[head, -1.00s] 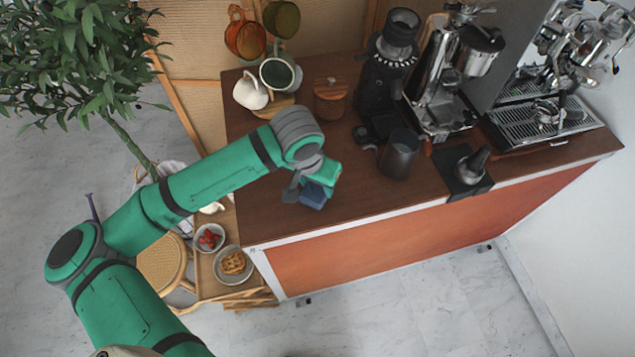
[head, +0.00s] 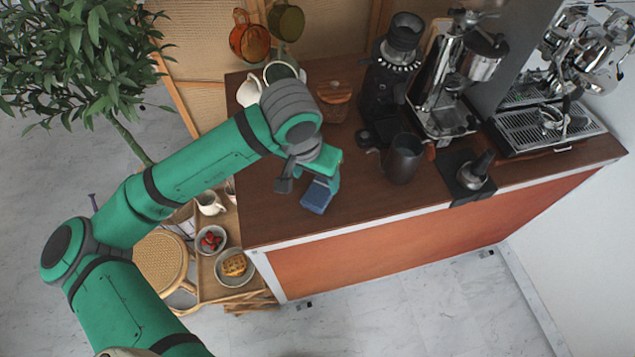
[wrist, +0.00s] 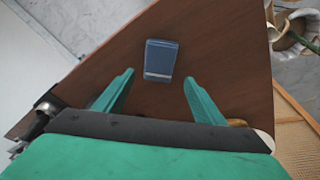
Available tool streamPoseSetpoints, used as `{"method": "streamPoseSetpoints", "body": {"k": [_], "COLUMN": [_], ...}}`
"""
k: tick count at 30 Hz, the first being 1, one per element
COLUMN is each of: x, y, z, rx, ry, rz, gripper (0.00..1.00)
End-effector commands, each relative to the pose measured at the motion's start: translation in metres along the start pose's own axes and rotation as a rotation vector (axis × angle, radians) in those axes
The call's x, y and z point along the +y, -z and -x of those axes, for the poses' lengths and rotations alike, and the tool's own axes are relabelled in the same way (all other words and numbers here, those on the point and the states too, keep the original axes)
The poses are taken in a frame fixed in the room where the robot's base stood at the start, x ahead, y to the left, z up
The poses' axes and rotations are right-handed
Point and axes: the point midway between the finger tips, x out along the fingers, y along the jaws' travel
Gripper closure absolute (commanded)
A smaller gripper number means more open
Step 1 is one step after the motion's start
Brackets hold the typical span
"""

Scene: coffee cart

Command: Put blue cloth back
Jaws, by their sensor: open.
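The blue cloth (head: 317,196) lies folded on the brown counter top, near its front edge and left end. In the wrist view the cloth (wrist: 161,60) lies flat just beyond the fingertips, with a pale stripe across its near end. My gripper (head: 312,177) is over the counter just behind the cloth. In the wrist view my gripper (wrist: 158,80) has its two green fingers spread wide, with nothing between them. The cloth is apart from both fingers.
A dark pitcher (head: 404,158), a black grinder (head: 391,80) and an espresso machine (head: 545,118) stand right of the cloth. A wooden-lidded jar (head: 333,101) and a white pitcher (head: 249,92) are behind my arm. The counter (head: 350,217) is bare around the cloth.

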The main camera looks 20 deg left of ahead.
Motion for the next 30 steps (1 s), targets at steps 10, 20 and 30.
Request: {"method": "streamPoseSetpoints", "body": {"k": [10,20,30], "x": [0.0,0.001,0.001], "y": [0.0,0.0,0.0], "z": [0.046,0.05,0.05], "rx": [0.001,-0.001,-0.001], "ry": [0.001,-0.001,0.0], "rz": [0.0,-0.003,-0.002], "gripper": [0.36,0.36,0.36]}}
